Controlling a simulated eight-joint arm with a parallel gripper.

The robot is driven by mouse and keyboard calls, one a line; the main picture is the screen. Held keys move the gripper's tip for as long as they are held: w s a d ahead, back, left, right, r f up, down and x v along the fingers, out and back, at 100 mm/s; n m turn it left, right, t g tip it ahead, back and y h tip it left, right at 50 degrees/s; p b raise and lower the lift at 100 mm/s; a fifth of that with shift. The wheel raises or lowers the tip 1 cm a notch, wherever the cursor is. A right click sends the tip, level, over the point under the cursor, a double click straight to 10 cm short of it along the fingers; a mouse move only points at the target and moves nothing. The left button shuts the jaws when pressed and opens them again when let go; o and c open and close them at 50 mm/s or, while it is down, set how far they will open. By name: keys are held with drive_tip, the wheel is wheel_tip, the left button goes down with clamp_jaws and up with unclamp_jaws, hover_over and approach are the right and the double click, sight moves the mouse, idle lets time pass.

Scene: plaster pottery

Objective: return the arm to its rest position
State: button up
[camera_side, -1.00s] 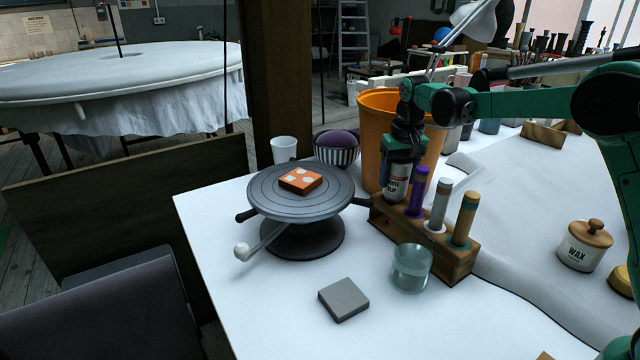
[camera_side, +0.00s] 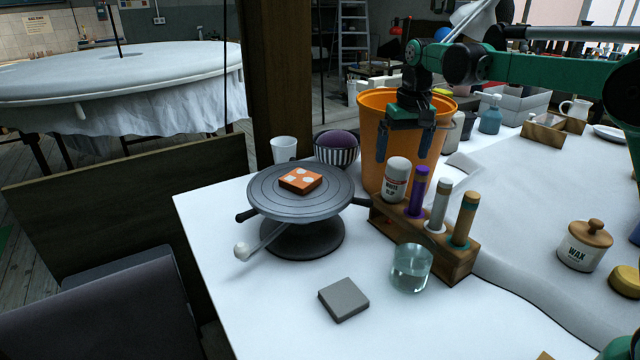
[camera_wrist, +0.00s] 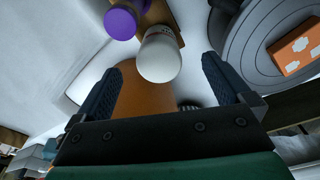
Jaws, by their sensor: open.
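My gripper (camera_side: 401,146) is open and empty. In the side view it hangs above the wooden rack, in front of the orange bin, with its fingers pointing down. The white slip bottle (camera_side: 396,180) stands upright in the rack's rear-left place, just below and apart from the fingers. In the wrist view my gripper (camera_wrist: 166,85) has its two fingers spread wide, and the white bottle top (camera_wrist: 159,58) shows beyond them with nothing between the fingertips. My arm reaches in from the right edge of the side view.
The wooden rack (camera_side: 462,268) also holds purple, grey and tan-teal sticks. The orange bin (camera_side: 374,115) is close behind my gripper. A banding wheel (camera_side: 262,196) carries an orange tile (camera_side: 300,180). A glass of water (camera_side: 411,268), grey block (camera_side: 343,300) and wax jar (camera_side: 585,246) stand on the white table.

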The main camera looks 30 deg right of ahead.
drive_tip(key=s+a+f+n+t, duration=0.1)
drive_tip(key=s+a+n+t, duration=0.1)
drive_tip(key=s+a, duration=0.3)
drive_tip(key=s+a+f+n+t, duration=0.1)
drive_tip(key=s+a+t, duration=0.3)
drive_tip(key=s, duration=0.6)
drive_tip(key=shift+s+a+f+n, duration=0.15)
drive_tip(key=shift+s+a+n, duration=0.1)
drive_tip(key=shift+a+n, duration=0.3)
